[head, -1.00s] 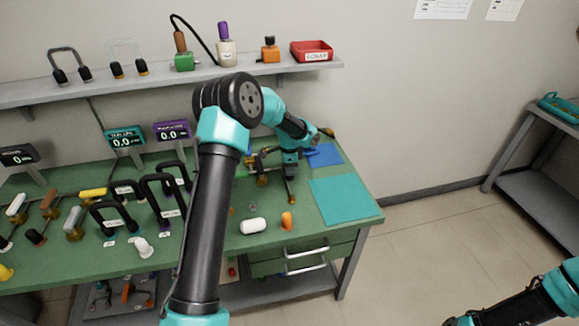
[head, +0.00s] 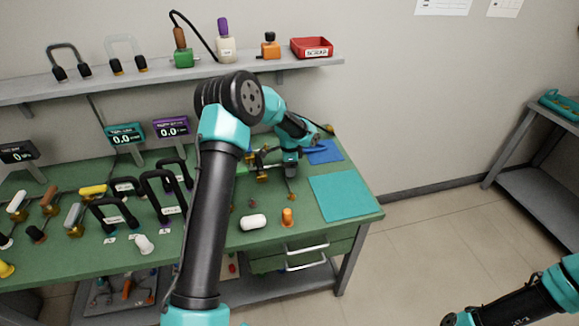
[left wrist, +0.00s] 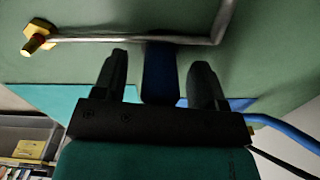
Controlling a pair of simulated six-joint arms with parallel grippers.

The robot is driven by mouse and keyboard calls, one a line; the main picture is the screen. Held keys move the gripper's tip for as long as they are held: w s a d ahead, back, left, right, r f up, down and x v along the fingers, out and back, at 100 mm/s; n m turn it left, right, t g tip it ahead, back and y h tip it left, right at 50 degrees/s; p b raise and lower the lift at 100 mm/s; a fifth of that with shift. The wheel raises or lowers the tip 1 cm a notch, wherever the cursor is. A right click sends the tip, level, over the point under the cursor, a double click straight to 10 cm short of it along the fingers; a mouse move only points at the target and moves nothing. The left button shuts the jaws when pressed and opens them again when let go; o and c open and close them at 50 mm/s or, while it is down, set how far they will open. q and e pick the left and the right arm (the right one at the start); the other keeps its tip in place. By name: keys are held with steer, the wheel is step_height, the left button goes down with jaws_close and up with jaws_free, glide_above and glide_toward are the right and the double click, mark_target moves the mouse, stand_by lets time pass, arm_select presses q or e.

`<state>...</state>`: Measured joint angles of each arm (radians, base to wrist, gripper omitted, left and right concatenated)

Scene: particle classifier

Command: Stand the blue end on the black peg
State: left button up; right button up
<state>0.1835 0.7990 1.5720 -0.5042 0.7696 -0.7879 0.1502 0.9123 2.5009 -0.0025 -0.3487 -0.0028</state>
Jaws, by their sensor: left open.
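My left gripper (head: 290,176) is low over the right part of the green bench. In the left wrist view its two dark fingers (left wrist: 161,60) are open, one on each side of a dark blue piece (left wrist: 160,78). I see no clear grip on it. The blue piece lies by a bent metal rod (left wrist: 130,40) that ends in a brass nut (left wrist: 37,38). In the head view the arm and gripper hide most of this. I cannot make out the black peg for sure. My right gripper is out of view; only part of its arm shows at the lower right.
A white cylinder (head: 253,222) and an orange piece (head: 287,217) stand in front of the gripper. A teal mat (head: 345,198) lies clear to the right, a blue mat (head: 326,153) behind it. Black handled frames (head: 163,192) crowd the left. A shelf (head: 130,90) runs behind.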

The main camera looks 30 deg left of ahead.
arm_select(q)
step_height(320, 180, up, 17)
steer(key=shift+r, duration=0.2)
stand_by(0.7)
stand_by(0.6)
